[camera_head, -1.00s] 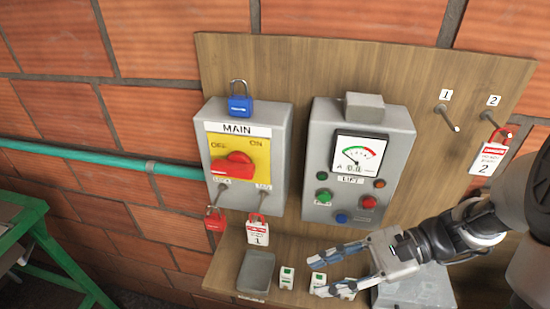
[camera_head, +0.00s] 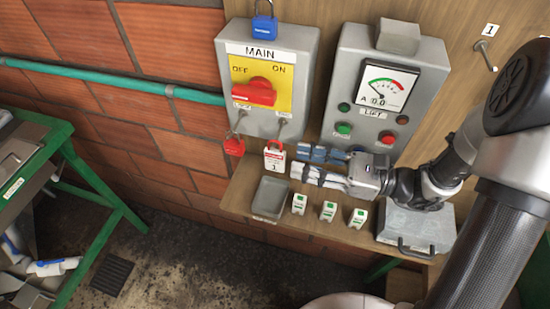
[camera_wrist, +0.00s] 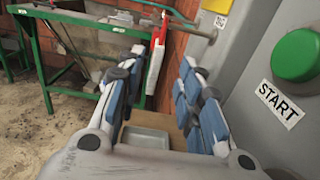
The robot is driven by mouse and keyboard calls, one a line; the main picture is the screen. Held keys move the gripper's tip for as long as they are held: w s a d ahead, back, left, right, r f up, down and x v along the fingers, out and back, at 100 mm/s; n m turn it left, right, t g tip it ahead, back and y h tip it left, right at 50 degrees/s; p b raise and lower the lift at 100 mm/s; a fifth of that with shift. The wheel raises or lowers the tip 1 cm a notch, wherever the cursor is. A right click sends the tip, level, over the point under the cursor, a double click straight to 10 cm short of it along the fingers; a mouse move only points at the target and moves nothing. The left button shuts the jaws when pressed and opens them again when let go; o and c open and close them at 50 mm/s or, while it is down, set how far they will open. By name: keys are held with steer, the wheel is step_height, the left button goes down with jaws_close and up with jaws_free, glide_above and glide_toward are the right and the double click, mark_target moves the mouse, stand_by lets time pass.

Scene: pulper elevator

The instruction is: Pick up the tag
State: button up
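In the wrist view the tag (camera_wrist: 153,66) shows nearly edge-on, framed between the fingertips and farther out. My gripper (camera_head: 300,162) is open and empty, just right of the tag, with its fingers pointing left at it. In the wrist view my gripper (camera_wrist: 162,58) shows two spread blue-padded fingers. I see no contact between fingers and tag.
A red padlock (camera_head: 233,147) hangs left of the tag. A grey tray (camera_head: 270,198) and several small white-green blocks (camera_head: 328,211) stand on the wooden shelf below. The LIFT box (camera_head: 405,75) is above my gripper. A green START button (camera_wrist: 297,55) is close at right.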

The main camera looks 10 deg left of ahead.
mark_target(277, 170)
steer(key=a, duration=0.6)
steer(key=shift+a+f+b, duration=0.1)
steer(key=shift+a+b, duration=0.2)
steer(key=shift+a, duration=0.05)
steer(key=shift+c, duration=0.5)
jaws_close()
